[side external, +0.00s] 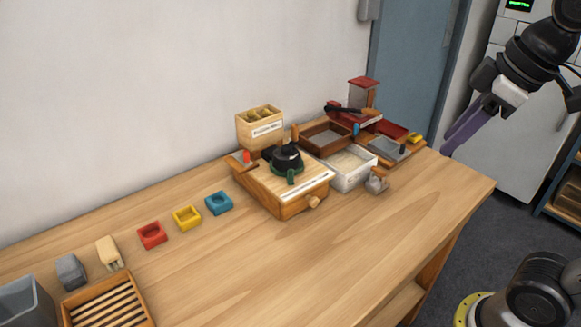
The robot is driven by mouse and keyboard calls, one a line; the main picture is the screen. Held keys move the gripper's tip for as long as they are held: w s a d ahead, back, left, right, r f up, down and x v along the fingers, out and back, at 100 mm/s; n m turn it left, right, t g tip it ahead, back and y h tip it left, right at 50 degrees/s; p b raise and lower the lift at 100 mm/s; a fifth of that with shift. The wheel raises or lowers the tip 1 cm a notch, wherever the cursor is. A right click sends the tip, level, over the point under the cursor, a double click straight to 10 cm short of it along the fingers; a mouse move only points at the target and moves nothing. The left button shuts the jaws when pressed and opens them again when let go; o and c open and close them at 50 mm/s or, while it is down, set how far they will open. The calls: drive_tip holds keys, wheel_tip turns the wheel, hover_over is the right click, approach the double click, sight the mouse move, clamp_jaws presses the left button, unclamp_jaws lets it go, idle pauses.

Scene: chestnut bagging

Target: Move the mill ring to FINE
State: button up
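The mill is a wooden box (262,190) with a black rounded top (286,156), standing at the middle of the bench. A green ring (276,170) sits around the base of the black top, with a green tab (291,177) toward the front. It looks like the mill ring. A white label strip lies along the box's front top edge; its lettering is too small to read, and I cannot make out a FINE mark. My gripper (449,148), with long purple fingers, is up at the right, beyond the bench's right end and apart from the mill. Its finger gap is not clear.
A divided wooden box (258,136) stands behind. The front bench is clear.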

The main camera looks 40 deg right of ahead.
drive_tip(key=w+a+r+n+g, duration=0.1)
drive_tip(key=w+r+n, duration=0.3)
drive_tip(key=w, duration=0.5)
drive_tip(key=n+g, duration=0.2)
drive_tip(key=g, duration=0.2)
hover_over(291, 170)
wheel_tip(291, 170, down, 10)
wheel_tip(291, 170, down, 14)
drive_tip(key=shift+r, duration=0.2)
drive_tip(key=shift+c, duration=0.3)
clamp_jaws()
drive_tip(key=shift+w+r, duration=0.1)
drive_tip(key=shift+r, duration=0.05)
